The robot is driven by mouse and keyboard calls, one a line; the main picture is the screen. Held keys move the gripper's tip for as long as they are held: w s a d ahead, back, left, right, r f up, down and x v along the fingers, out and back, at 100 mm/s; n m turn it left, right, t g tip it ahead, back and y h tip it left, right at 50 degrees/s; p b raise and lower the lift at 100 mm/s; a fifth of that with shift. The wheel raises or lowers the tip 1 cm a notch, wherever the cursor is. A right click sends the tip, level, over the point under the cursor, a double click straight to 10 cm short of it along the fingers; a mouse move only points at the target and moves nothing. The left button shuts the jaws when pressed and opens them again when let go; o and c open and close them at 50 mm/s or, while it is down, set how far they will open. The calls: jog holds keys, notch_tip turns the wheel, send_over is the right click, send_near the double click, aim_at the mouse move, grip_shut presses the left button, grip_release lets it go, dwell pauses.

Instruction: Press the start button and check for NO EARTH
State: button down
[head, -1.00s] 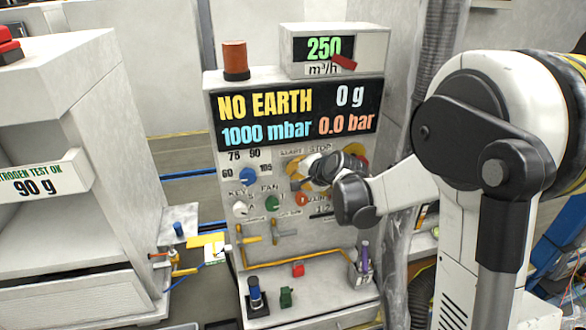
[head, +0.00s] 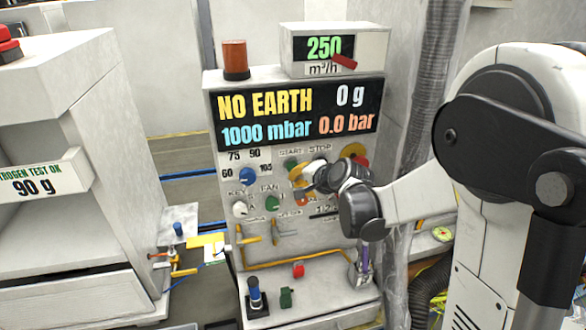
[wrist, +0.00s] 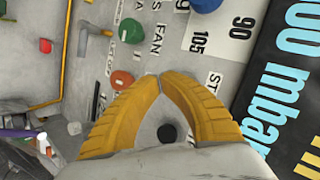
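The panel (head: 230,160) stands ahead with a black display (head: 330,118) reading NO EARTH in yellow, plus 0 g, 1000 mbar and 0.0 bar. The green start button (head: 291,163) shows under the START label, just above my gripper. My gripper (head: 292,182) is in front of the panel, below that button. In the wrist view its two yellow fingers meet at the tips (wrist: 160,78), with nothing visible between the tips. There the start button cannot be made out; part of its label shows beside the right finger. Contact with the panel cannot be told.
A red and yellow button (head: 355,153) is partly behind my wrist. Yellow valves (head: 249,239) jut out below.

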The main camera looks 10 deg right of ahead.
jog(key=s, duration=0.3)
jog(key=shift+s, duration=0.4)
dwell(0.3)
jog(key=s+f+n+g+h+b, duration=0.1)
jog(key=s+f+n+b, duration=0.1)
jog(key=s, duration=0.7)
jog(key=s+f+n+g+h+b, duration=0.1)
jog(key=s+f+n+b, duration=0.2)
jog(key=s, duration=0.6)
jog(key=s+f+n+g+h+b, duration=0.1)
jog(key=s+f+n+b, duration=0.2)
jog(key=s+n+b, duration=0.3)
jog(key=s+b, duration=0.1)
jog(key=s, duration=0.2)
jog(key=shift+s+f+g, duration=0.15)
jog(key=shift+s+g, duration=0.2)
jog(key=shift+g, duration=0.05)
